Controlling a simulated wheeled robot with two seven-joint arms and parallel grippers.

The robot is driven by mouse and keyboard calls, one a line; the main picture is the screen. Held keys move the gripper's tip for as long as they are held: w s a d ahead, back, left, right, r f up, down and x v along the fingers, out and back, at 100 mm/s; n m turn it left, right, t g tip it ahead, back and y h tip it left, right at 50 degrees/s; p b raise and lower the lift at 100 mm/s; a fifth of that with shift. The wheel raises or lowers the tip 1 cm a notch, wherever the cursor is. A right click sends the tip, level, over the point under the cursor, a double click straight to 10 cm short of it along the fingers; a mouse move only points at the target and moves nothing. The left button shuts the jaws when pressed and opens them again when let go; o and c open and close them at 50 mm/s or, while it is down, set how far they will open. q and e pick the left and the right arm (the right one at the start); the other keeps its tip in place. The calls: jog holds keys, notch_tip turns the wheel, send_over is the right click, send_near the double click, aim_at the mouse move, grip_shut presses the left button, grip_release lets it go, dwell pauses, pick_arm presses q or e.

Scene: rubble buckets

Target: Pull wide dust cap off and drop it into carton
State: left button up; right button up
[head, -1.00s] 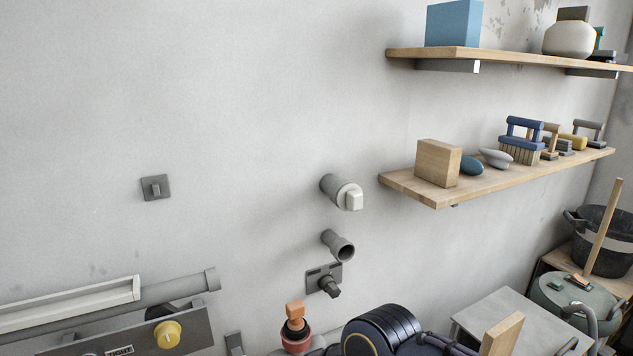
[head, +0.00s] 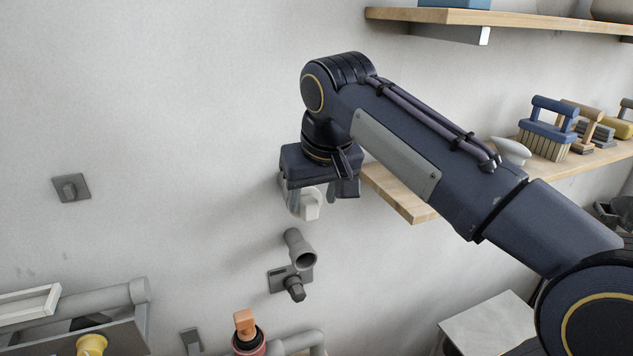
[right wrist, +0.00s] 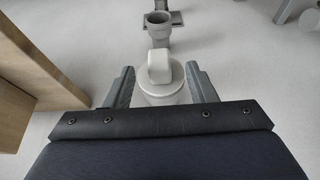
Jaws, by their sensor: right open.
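The wide dust cap (head: 312,207) is a white round cap with a raised block-shaped grip, on the upper pipe stub on the wall. In the right wrist view, the cap (right wrist: 160,70) lies between the fingers. My right gripper (head: 308,194) is open, with its fingers on either side of the cap. In the right wrist view, the right gripper (right wrist: 160,78) shows a gap between each finger and the raised grip. The gripper hides the pipe stub behind the cap in the head view. My left gripper is out of view. I see no carton that I can make out.
A smaller open grey pipe (head: 300,251) and a dark wall fitting (head: 292,283) sit just below the cap. The edge of a wooden shelf (head: 402,196) is close to the right of my gripper. A grey tabletop (head: 490,325) is at lower right.

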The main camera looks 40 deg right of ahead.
aim_at(312, 206)
jog(key=shift+x, duration=1.9)
grip_shut()
